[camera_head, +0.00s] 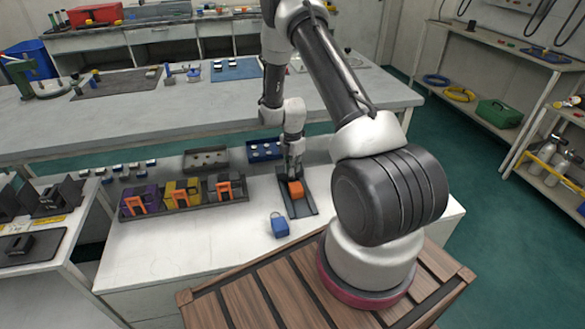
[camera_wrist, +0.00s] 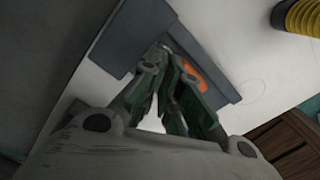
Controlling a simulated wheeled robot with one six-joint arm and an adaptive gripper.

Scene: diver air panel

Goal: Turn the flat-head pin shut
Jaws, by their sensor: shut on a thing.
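An orange block (camera_head: 296,189) sits on a dark grey plate (camera_head: 302,209) on the white bench. My gripper (camera_head: 294,168) points down at the far side of the orange block, over the plate. In the wrist view, the fingers (camera_wrist: 167,58) close together above the grey plate (camera_wrist: 135,30), with part of the orange block (camera_wrist: 195,76) just right of them. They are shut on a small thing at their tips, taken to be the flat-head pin. The pin is mostly hidden by the fingers, so its angle cannot be told.
A blue padlock-like block (camera_head: 280,226) stands near the plate's left front. A rack of purple, yellow and black units with orange handles (camera_head: 184,193) lies left. A grey tray (camera_head: 206,159) and blue tray (camera_head: 263,151) lie behind. The bench's front left is clear.

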